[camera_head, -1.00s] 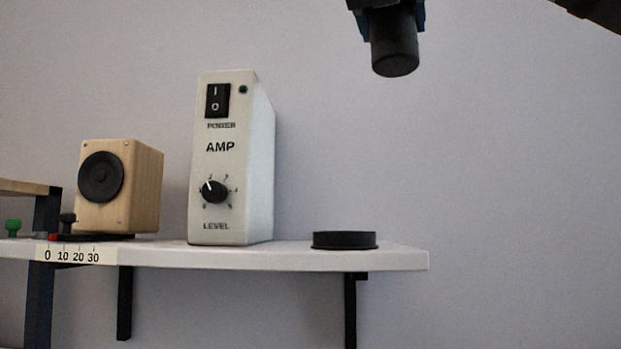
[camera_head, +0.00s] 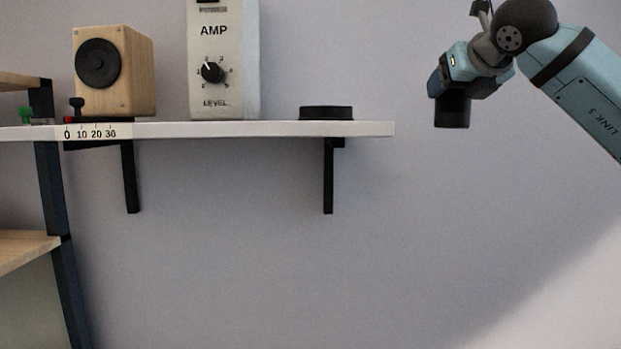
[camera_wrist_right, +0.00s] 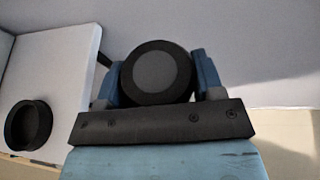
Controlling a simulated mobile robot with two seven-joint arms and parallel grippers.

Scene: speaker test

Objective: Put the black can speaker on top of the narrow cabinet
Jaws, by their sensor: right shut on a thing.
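The black can speaker (camera_head: 452,111) is held upright in my right gripper (camera_head: 453,92), in free air to the right of the white shelf's end in the head view. In the right wrist view the can's round grey-centred face (camera_wrist_right: 160,76) sits between the two blue fingers, which are shut on its sides. I cannot make out a narrow cabinet for certain in either view. My left gripper is out of view.
The white wall shelf (camera_head: 260,129) carries a wooden speaker (camera_head: 130,72), a white amp (camera_head: 225,65) and a low black ring (camera_head: 326,113) near its right end. The ring also shows in the right wrist view (camera_wrist_right: 28,124). The wall area below and right is clear.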

